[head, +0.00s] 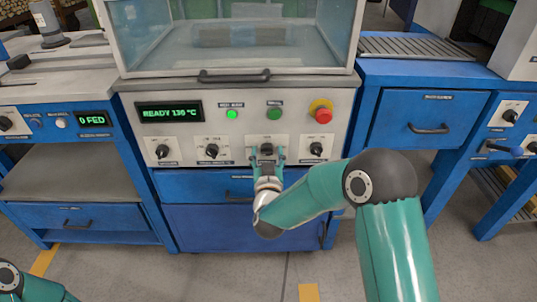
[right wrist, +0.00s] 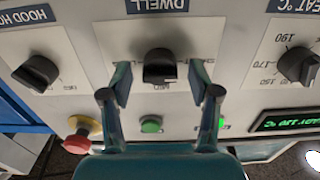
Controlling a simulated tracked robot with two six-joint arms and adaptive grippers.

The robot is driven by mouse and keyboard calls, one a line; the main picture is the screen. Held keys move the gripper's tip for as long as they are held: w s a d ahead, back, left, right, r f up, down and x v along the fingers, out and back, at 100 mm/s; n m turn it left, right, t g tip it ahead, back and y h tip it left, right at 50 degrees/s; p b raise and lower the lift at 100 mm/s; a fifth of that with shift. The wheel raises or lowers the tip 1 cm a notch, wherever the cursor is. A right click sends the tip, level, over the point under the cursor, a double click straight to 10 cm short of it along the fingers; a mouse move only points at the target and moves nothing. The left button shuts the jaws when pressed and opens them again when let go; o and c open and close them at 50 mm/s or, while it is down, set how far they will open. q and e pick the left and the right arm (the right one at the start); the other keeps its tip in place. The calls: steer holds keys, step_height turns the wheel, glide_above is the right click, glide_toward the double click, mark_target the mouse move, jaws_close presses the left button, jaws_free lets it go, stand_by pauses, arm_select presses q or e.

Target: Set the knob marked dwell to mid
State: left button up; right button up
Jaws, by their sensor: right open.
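The dwell knob (right wrist: 160,66) is black and sits on a white plate with the blue DWELL label (right wrist: 158,5), upside down in the right wrist view. Small scale words beside it are partly hidden by my fingers. In the head view the knob (head: 266,149) is third from the left in the row on the oven's front panel. My right gripper (right wrist: 160,92) is open, with one finger on each side of the knob and gaps to it; it also shows in the head view (head: 267,161). The knob's exact pointing direction is hard to tell. My left gripper is out of view.
Neighbouring knobs are a heat knob (right wrist: 298,65) and a hood knob (right wrist: 36,73). Above the row are a red stop button (head: 321,111), a green button (head: 274,113), a lit green lamp (head: 232,114) and a display (head: 170,112) reading READY. A drawer (head: 205,186) lies below.

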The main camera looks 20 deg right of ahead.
steer(key=c, duration=1)
steer(key=shift+d, duration=0.25)
steer(key=shift+c, duration=0.8)
steer(key=shift+a, duration=0.15)
steer(key=shift+f+m+b, duration=0.15)
steer(key=shift+m+b, duration=0.35)
steer(key=shift+b, duration=0.25)
steer(key=m+b, duration=1.3)
steer(key=b, duration=0.1)
steer(key=shift+s+f+m+b, duration=0.1)
steer(key=shift+m+b, duration=0.2)
steer(key=shift+b, duration=0.1)
steer(key=shift+d+m, duration=0.2)
steer(key=shift+m, duration=1.4)
steer(key=shift+f, duration=0.1)
